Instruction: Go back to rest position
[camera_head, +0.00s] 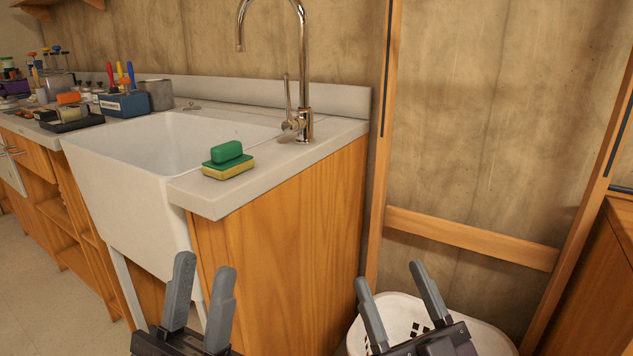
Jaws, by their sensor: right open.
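My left gripper (203,275) is low in the head view, in front of the white sink and the wooden cabinet. Its two grey fingers point up and stand apart with nothing between them. My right gripper (393,288) is at the lower right, in front of a white perforated basket (490,340). Its fingers are apart and empty. Both arms are mostly below the picture's edge.
A white sink (130,210) is set in a wooden cabinet (285,245) with a pale counter (290,155). A green block lies on a yellow-green sponge (230,168) at the counter's corner. A chrome faucet (303,80) stands behind. A blue box (124,105) holds tools. Floor (50,270) shows at left.

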